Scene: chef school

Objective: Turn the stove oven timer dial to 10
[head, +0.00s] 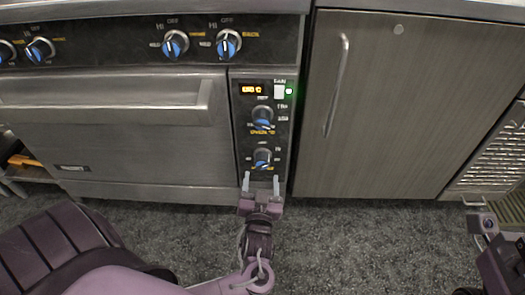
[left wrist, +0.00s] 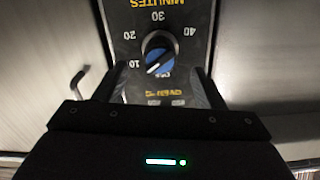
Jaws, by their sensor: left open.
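The oven timer dial (head: 262,158) is a round knob with a blue grip, the lowest on the stove's narrow black control panel. It also shows in the left wrist view (left wrist: 159,53), ringed by the marks 10, 20, 30 and 40 under the word MINUTES. Its pale pointer line slants to the lower left, between the 10 mark and the mark at the bottom. My left gripper (head: 261,182) is open and empty, just below and in front of the dial, its fingers spread to either side. My right gripper (head: 487,222) is partly in view at the right edge; its fingers are unclear.
The oven door handle (head: 110,113) juts out to the left. A cabinet (head: 390,110) with a vertical handle stands to the right. The grey floor (head: 340,240) in front is clear.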

